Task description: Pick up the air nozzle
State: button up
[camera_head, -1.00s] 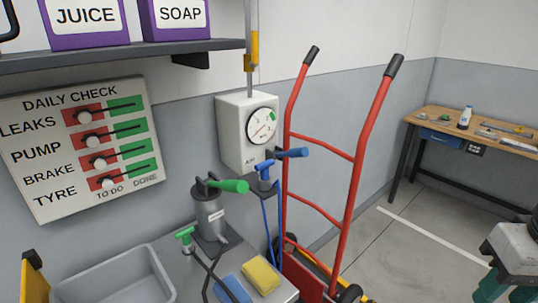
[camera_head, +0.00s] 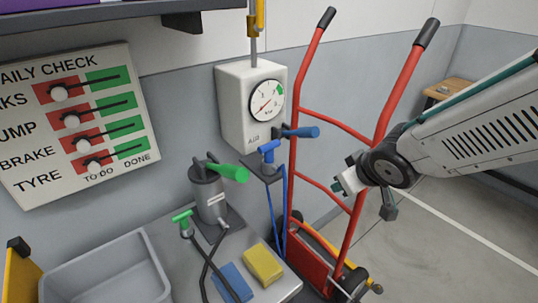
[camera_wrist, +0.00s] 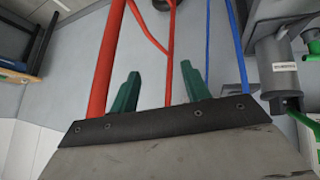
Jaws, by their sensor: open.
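The air nozzle (camera_head: 269,150) is a small blue T-shaped piece. In the head view it sits upright at a dark bracket below the white air box (camera_head: 238,125), with blue hose hanging beneath. My gripper (camera_head: 343,182) is to its right and lower in the picture, in front of the red hand truck, apart from the nozzle. Its fingers are hard to make out there. In the wrist view my gripper (camera_wrist: 160,88) has two green fingers spread apart with nothing between them. Blue hose (camera_wrist: 240,45) shows right of the fingers; I cannot make out the nozzle there.
A blue lever (camera_head: 300,132) sticks out just above the nozzle. The red hand truck (camera_head: 345,205) stands close on the right. A grey pump (camera_head: 208,195) with a green handle and a green T-grip (camera_head: 182,219) stand left on the bench, near a yellow sponge (camera_head: 263,265).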

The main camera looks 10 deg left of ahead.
aim_at(271, 158)
jog(key=a+r+n+y, duration=0.1)
jog(key=a+y, duration=0.2)
jog(key=a, duration=0.2)
jog(key=a+r+n+y, duration=0.1)
jog(key=a+y, duration=0.1)
jog(key=a, duration=0.3)
jog(key=a+r+n+y, duration=0.1)
jog(key=a+r+y, duration=0.1)
jog(key=a+y, duration=0.1)
jog(key=shift+a+n+y, duration=0.3)
jog(key=shift+a, duration=0.6)
jog(key=shift+w+a+f, duration=0.1)
jog(key=shift+w+a, duration=0.05)
jog(key=shift+a, duration=0.2)
jog(key=x, duration=0.6)
jog(key=shift+w+a, duration=0.3)
jog(key=shift+w, duration=0.1)
grip_shut()
